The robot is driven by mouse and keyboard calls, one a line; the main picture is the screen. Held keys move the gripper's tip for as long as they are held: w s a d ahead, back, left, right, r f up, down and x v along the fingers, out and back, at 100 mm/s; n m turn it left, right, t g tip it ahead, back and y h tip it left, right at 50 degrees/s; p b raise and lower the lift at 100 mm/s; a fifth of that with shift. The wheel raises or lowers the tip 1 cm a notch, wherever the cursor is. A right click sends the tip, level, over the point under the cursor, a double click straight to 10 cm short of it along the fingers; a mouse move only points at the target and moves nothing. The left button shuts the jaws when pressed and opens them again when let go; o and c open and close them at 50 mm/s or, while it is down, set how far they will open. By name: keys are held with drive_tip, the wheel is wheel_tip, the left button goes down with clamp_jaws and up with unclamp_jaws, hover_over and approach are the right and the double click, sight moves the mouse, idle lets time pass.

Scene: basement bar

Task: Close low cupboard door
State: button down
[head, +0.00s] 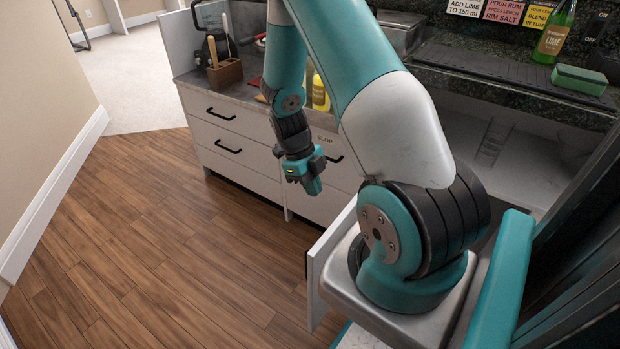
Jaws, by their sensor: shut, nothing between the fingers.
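A white low cupboard door (324,255) stands open, swung out from the cabinet front into the room. Its outer edge and part of its panel show left of my arm's base, which hides the rest. My gripper (314,187) is shut and empty, pointing down in front of the white drawer cabinet. It is above and beyond the door in the picture, apart from it as far as I can see. The open cupboard space (500,150) shows under the counter to the right, partly hidden by my arm.
White drawers with black handles (228,150) line the cabinet at left. The wooden floor (150,250) at left is clear.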

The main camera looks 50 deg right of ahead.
drive_tip(key=s+f, duration=0.3)
drive_tip(key=s, duration=0.2)
drive_tip(key=shift+s+f+b, duration=0.25)
drive_tip(key=shift+f+b, duration=0.1)
drive_tip(key=shift+b, duration=0.05)
